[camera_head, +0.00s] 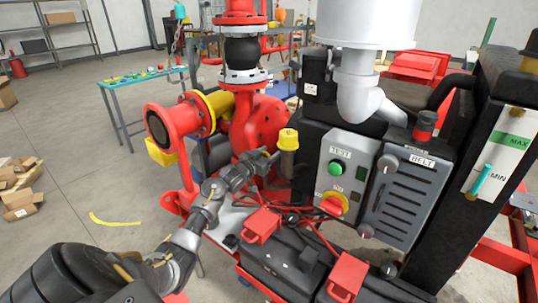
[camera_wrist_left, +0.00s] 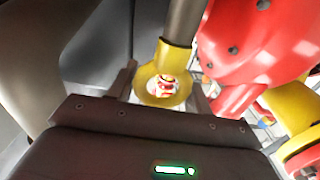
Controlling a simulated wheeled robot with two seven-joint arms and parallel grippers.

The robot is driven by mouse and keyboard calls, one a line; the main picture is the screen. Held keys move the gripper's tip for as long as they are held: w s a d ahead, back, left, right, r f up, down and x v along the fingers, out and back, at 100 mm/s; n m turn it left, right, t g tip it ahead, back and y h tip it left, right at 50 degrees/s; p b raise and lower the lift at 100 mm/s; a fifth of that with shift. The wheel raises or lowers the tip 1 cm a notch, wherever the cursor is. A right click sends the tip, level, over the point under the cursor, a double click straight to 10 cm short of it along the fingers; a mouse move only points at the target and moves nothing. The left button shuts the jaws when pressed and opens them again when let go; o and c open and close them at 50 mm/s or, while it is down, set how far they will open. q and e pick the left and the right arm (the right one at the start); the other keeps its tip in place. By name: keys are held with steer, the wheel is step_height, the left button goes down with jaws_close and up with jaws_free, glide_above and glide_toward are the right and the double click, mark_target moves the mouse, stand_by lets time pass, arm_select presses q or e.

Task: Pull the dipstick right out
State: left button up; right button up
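The dipstick's yellow handle (camera_head: 288,139) shows in the head view, above a dull brown tube on the dark engine block. In the left wrist view the yellow handle (camera_wrist_left: 176,57) has a ring end, and the tube runs away from it toward the top of the picture. My left gripper (camera_head: 268,158) is close to the handle's left side in the head view. In the left wrist view its fingers (camera_wrist_left: 163,86) stand apart on either side of the ring, with gaps showing. Contact is not clear. My right gripper is out of view.
A grey control box (camera_head: 347,177) with a green button and a belt guard (camera_head: 405,197) stand right of the handle. A red pump (camera_head: 262,125) is behind left. A battery (camera_head: 287,256) with red clamps and cables lies below. Open floor is at left.

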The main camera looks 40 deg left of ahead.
arm_select(q)
steer(key=c, duration=0.7)
step_height(320, 180, up, 9)
steer(key=p, duration=0.7)
steer(key=shift+f, duration=0.1)
steer(key=o, duration=1.3)
steer(key=s+b, duration=0.2)
steer(key=s, duration=0.8)
steer(key=shift+s, duration=0.4)
